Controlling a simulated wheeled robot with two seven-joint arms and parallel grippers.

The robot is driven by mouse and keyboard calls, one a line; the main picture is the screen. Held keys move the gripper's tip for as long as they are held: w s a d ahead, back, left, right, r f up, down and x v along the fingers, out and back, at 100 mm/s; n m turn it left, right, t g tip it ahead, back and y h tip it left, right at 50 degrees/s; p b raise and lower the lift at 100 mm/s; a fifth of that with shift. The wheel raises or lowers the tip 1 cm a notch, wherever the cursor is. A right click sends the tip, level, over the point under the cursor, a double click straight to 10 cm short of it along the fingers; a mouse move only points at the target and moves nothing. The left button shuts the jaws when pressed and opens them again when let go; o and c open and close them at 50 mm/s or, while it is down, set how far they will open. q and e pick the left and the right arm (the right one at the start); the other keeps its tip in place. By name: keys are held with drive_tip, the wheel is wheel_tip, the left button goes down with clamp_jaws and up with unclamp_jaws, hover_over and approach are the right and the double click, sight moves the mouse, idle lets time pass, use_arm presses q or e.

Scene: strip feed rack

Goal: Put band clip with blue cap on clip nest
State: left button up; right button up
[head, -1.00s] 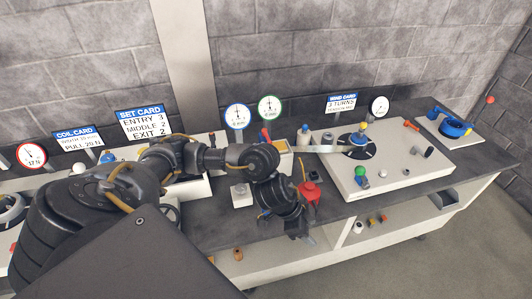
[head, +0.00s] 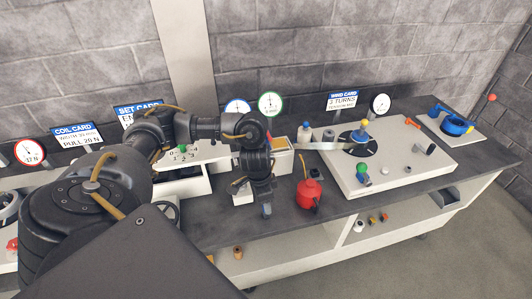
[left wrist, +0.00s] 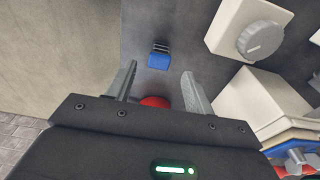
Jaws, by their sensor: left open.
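In the left wrist view, a small blue-capped piece with grey metal prongs (left wrist: 159,58), which looks like the band clip, rests on the dark bench top. My left gripper (left wrist: 160,70) is open and empty, with the blue piece between and slightly beyond its fingertips in the picture. The height gap cannot be told. In the head view my left gripper (head: 266,209) points down near the bench's front edge, and the clip is not distinguishable there. I cannot tell for sure which thing is the clip nest. My right gripper is out of view.
A red can (head: 308,194) stands just right of my left gripper. A white block with a grey knob (left wrist: 262,38) is close by in the wrist view. A white winding board (head: 400,180) is farther right. The shelf below holds small parts.

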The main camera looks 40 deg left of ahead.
use_arm(q)
drive_tip(key=shift+w+d+f, duration=0.1)
drive_tip(key=shift+f, duration=1.3)
drive_tip(key=shift+w+d+f, duration=0.1)
drive_tip(key=shift+f, duration=1.25)
drive_tip(key=shift+s, duration=0.1)
drive_tip(key=c, duration=1.1)
drive_tip(key=shift+c, duration=0.2)
drive_tip(key=shift+r, duration=0.15)
